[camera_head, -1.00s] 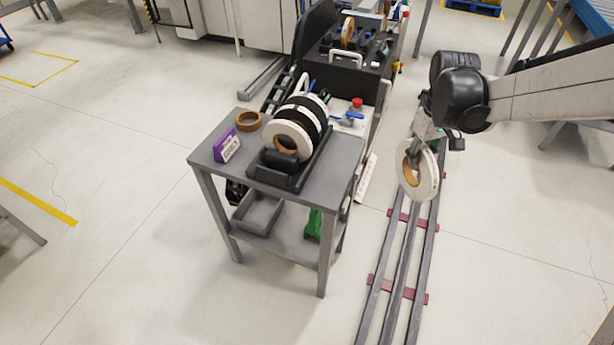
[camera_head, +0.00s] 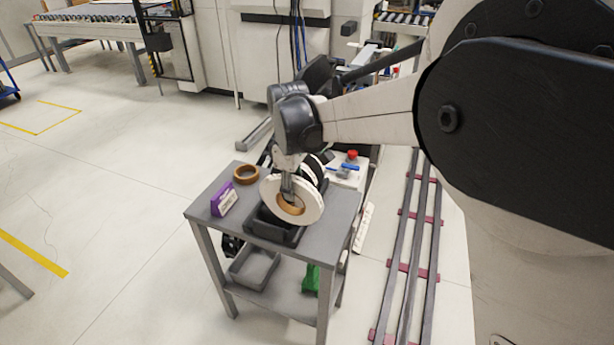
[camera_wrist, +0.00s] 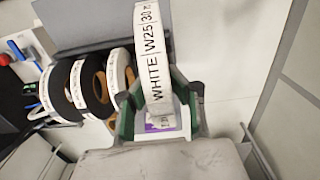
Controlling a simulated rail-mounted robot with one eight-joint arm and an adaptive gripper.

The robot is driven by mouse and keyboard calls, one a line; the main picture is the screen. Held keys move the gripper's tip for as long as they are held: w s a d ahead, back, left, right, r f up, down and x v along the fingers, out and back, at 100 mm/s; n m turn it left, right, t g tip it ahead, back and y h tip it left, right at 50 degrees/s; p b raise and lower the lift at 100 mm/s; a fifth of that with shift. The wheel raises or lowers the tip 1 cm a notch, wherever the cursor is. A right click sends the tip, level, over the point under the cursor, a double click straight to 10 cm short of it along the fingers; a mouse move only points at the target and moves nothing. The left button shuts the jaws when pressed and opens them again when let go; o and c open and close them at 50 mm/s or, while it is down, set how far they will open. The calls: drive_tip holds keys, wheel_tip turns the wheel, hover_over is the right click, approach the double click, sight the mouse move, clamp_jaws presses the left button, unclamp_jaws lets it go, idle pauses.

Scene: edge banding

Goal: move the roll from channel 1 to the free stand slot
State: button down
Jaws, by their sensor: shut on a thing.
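My gripper (camera_head: 288,192) is shut on a white roll (camera_head: 272,190) with a brown core, over the front of the dark stand (camera_head: 262,226) on the small grey table. In the wrist view the held roll (camera_wrist: 152,45) is edge-on between the green-and-grey fingers and reads "WHITE W25 30". Several black and white rolls (camera_wrist: 92,85) stand in a row to its left, apart from it. In the head view the held roll and my arm hide most of them. I cannot tell whether the held roll touches the stand.
A purple box (camera_head: 223,202) and a brown roll (camera_head: 246,174) lie on the table (camera_head: 330,222), left of the stand. A machine with a red knob (camera_head: 352,155) and blue handle is behind. A grey bin (camera_head: 255,268) sits on the lower shelf. Floor rails run at right.

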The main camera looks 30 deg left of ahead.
sight(271, 202)
drive_tip(key=a+f, duration=0.1)
drive_tip(key=a, duration=0.1)
drive_tip(key=a+f, duration=0.2)
drive_tip(key=a, duration=0.1)
drive_tip(key=w+a+f, duration=0.1)
drive_tip(key=a, duration=0.1)
drive_tip(key=shift+a+f+p, duration=0.25)
drive_tip(key=shift+f+p, duration=0.05)
drive_tip(key=shift+f, duration=2)
drive_tip(key=shift+f, duration=0.35)
drive_tip(key=c, duration=1.7)
unclamp_jaws()
drive_tip(key=shift+r, duration=0.15)
drive_tip(key=shift+r, duration=0.25)
wheel_tip(271, 202, up, 12)
